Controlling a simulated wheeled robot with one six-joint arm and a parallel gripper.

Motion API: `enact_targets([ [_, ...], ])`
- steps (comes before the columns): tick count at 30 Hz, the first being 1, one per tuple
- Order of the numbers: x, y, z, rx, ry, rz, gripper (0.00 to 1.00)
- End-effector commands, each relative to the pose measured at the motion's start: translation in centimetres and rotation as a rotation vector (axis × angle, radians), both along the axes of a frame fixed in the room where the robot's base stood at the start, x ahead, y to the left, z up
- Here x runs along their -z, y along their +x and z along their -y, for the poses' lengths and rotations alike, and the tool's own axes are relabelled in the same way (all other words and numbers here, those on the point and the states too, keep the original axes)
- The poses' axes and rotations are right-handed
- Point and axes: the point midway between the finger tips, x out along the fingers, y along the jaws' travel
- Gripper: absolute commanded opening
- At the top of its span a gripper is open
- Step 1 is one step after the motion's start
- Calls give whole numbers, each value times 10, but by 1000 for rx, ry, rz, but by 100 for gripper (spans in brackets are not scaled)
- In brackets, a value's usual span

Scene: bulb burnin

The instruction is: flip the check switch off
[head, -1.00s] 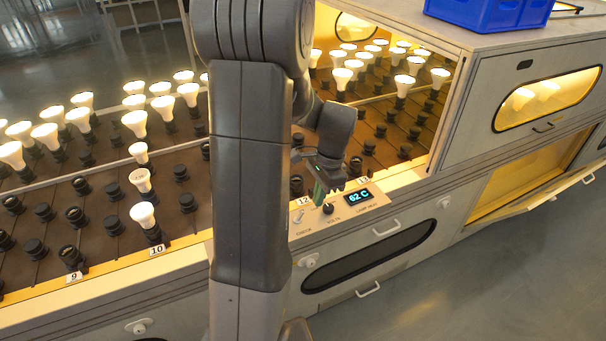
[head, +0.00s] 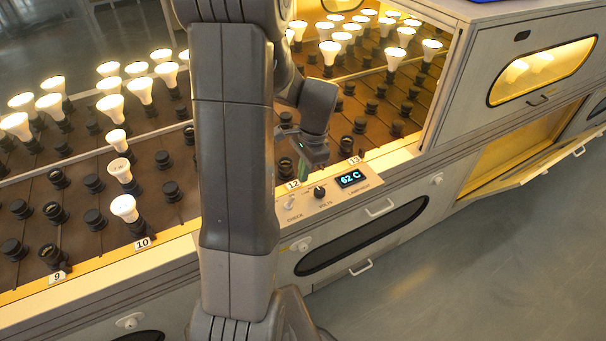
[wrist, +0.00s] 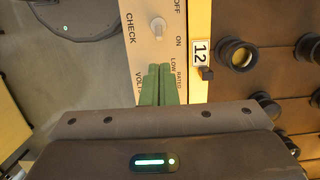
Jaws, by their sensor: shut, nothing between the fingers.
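The check switch is a small pale toggle on the light control panel. It shows in the head view (head: 290,203) and in the wrist view (wrist: 157,28), beside the words CHECK, OFF and ON. I cannot tell for certain which way its lever leans. My gripper (wrist: 158,68) has green fingers, shut together and empty, pointing toward the switch but apart from it in the wrist view. In the head view my gripper (head: 304,174) hangs just above and behind the panel, near the tag 12. My arm hides part of the rack.
A volts knob (head: 320,192) and a lit display (head: 351,178) reading 62 C sit right of the switch. Sockets and glowing bulbs (head: 123,207) fill the rack behind. A lamp socket (wrist: 237,53) stands right of the panel. The floor in front is clear.

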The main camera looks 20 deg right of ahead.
Motion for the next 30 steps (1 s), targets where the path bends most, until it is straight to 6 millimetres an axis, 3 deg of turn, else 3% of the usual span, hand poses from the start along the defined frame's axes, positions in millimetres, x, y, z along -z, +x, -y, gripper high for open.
enact_targets([
  [6,43,-1,-8,-1,2,-4,0],
  [12,68,-1,-13,0,1,-1,0],
  [30,76,-1,-15,-1,-9,2,0],
])
